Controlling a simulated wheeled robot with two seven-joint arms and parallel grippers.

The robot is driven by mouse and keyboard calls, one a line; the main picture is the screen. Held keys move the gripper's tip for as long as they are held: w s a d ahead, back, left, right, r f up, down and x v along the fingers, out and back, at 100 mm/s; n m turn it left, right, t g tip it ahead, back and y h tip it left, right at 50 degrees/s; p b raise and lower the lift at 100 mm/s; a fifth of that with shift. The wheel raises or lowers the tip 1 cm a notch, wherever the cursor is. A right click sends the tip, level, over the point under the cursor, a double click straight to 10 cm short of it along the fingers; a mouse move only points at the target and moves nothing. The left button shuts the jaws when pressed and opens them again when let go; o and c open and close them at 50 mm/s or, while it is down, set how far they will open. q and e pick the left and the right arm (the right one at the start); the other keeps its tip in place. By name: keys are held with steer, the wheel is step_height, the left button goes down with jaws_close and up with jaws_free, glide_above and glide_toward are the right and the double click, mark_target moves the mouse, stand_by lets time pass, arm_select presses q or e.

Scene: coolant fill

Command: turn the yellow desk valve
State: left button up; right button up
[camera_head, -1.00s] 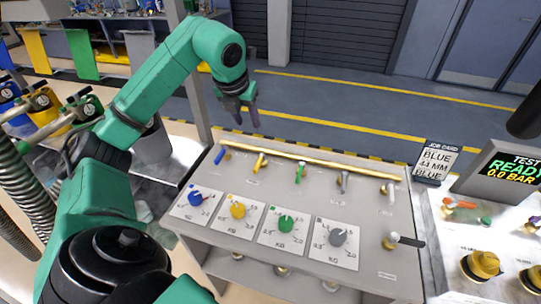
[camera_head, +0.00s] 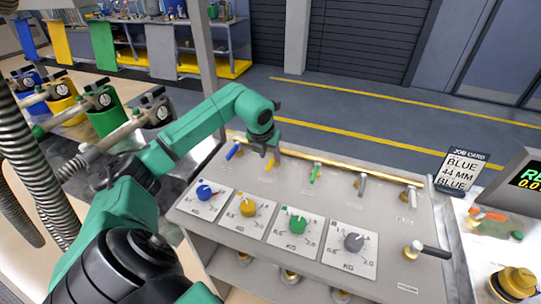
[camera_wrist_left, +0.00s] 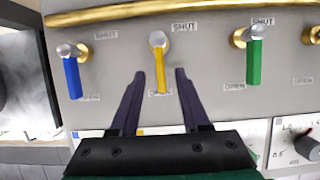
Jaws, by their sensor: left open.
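The yellow desk valve (camera_wrist_left: 162,70) is in the middle of the left wrist view. Its yellow lever hangs down from a round metal hub, with a SHUT label beside the hub and an OPEN label near the lever's lower end. My left gripper (camera_wrist_left: 160,74) is open, with one finger on each side of the lever and gaps visible on both sides. In the head view my left gripper (camera_head: 271,148) is at the yellow valve (camera_head: 274,160) and partly covers it. My right gripper is not in view.
A blue valve (camera_wrist_left: 71,72) is to the left and a green valve (camera_wrist_left: 254,62) to the right. A brass pipe (camera_head: 345,168) runs along the desk's back. Dials (camera_head: 297,224) sit in front. A job card (camera_head: 461,169) stands at the right.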

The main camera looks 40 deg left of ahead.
mark_target(272, 164)
arm_select(q)
steer(key=shift+x, duration=1.45)
jaws_close()
steer(key=shift+w+r, duration=0.1)
steer(key=shift+r, duration=0.05)
